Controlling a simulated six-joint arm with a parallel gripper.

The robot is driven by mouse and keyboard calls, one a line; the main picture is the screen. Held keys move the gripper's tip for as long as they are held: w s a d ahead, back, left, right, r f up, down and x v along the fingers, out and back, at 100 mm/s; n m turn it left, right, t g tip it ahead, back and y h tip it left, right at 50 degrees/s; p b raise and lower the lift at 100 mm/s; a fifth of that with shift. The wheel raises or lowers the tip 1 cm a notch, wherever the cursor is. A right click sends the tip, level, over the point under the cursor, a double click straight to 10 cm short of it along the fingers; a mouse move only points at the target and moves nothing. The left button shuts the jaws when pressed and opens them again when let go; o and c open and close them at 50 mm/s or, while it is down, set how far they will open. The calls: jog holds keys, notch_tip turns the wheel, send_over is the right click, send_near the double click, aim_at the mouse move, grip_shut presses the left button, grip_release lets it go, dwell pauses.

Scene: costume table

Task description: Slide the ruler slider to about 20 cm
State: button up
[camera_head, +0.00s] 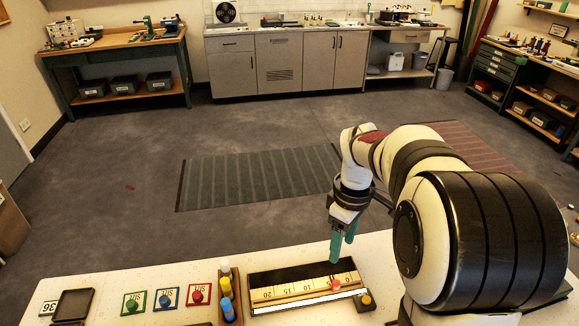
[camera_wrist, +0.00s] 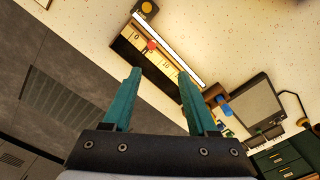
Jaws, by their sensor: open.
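The ruler (camera_head: 301,290) lies in a dark tray on the table's front, with its numbers upside down in the head view; 20 is toward the left end. The red slider knob (camera_head: 334,285) sits near the right end, close to the 5 mark. In the wrist view the knob (camera_wrist: 152,45) lies between 0 and 10 on the ruler (camera_wrist: 178,75). My gripper (camera_head: 343,243), with teal fingers, is open and empty above and behind the ruler's right end, apart from the knob. It also shows in the wrist view (camera_wrist: 160,76).
A yellow-topped knob (camera_head: 366,299) stands right of the ruler. A wooden rack of coloured pegs (camera_head: 228,292) stands close to its left end. Farther left are several coloured cards with knobs (camera_head: 166,298) and a dark open box (camera_head: 74,304). The table behind the ruler is narrow and clear.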

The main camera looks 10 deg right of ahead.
aim_at(336, 282)
jog(key=shift+n, duration=0.5)
jog(key=f, duration=0.5)
jog(key=w+f, duration=0.1)
jog(key=f, duration=0.5)
jog(key=d+f, duration=0.1)
jog(key=f, duration=0.4)
jog(key=shift+w+d+f, duration=0.1)
jog(key=shift+w+f, duration=0.1)
jog(key=shift+f, duration=0.15)
grip_shut()
